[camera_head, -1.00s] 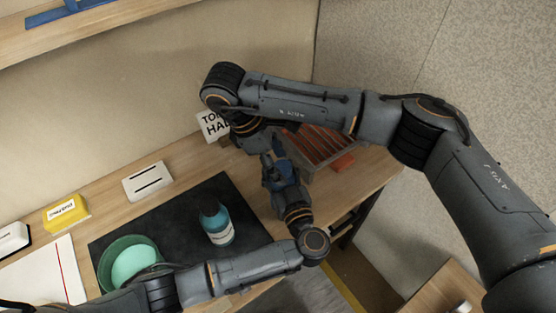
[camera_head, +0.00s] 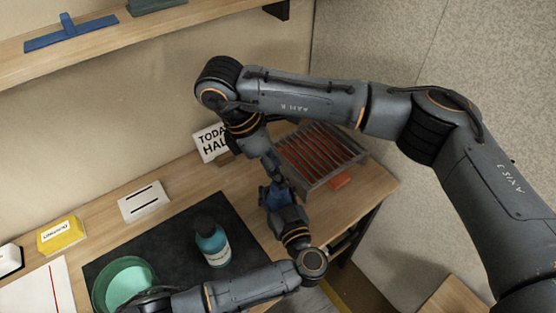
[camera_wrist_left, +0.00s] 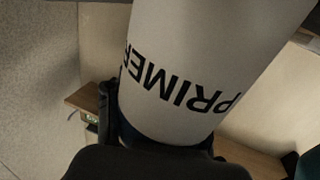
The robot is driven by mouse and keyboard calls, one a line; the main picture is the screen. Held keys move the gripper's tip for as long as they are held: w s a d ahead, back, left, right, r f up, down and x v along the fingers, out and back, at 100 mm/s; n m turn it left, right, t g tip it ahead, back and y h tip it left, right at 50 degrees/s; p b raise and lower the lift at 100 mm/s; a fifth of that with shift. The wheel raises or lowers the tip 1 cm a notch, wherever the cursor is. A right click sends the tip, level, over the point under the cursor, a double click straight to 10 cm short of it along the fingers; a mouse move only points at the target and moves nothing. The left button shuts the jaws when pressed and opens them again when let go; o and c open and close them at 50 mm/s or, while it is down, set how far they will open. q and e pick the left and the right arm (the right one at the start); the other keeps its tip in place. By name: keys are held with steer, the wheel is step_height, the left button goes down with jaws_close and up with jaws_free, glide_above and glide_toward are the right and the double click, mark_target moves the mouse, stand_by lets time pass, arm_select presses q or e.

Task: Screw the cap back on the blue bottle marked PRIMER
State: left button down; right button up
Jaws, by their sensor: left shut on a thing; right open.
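The blue bottle (camera_head: 277,194) is held up off the table in my left gripper (camera_head: 281,204), right of the mat. In the left wrist view its white label (camera_wrist_left: 205,75) fills the middle, with PRIMER upside down. My left gripper is shut on it; dark finger parts show below the label (camera_wrist_left: 150,145). My right gripper (camera_head: 272,170) is open, just above the bottle in the head view. Whether it touches the bottle I cannot tell. I cannot make out the cap; the bottle's top is small and partly hidden by the right gripper.
A teal bottle (camera_head: 212,244) with a dark top stands on the black mat (camera_head: 165,241) beside a green bowl (camera_head: 103,297). A wire-like rack (camera_head: 320,155) with red bars and a sign (camera_head: 211,142) stand behind. A slotted white block (camera_head: 144,201) and yellow box (camera_head: 61,235) are left.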

steer(key=n, duration=0.6)
steer(key=shift+w+d+r+n+y, duration=0.1)
steer(key=shift+d+r+n+y, duration=0.1)
steer(key=shift+n+y, duration=0.15)
steer(key=n, duration=0.4)
steer(key=shift+r+y, duration=0.1)
steer(key=shift+y, duration=0.15)
steer(key=n, duration=0.4)
steer(key=shift+r+y, duration=0.15)
steer(key=shift+y, duration=0.15)
steer(key=n, duration=0.4)
steer(key=shift+d+r, duration=0.1)
steer(key=shift+r, duration=0.1)
steer(key=n+y, duration=0.1)
steer(key=n, duration=0.3)
steer(key=shift+r, duration=0.15)
steer(key=n, duration=0.4)
steer(key=shift+d+r+n, duration=0.1)
steer(key=shift+r+n, duration=0.1)
steer(key=shift+n, duration=0.05)
steer(key=n, duration=0.3)
steer(key=shift+r+n+y, duration=0.25)
steer(key=shift+n+y, duration=0.15)
steer(key=n, duration=0.4)
steer(key=shift+r+n+y, duration=0.2)
steer(key=shift+n+y, duration=0.1)
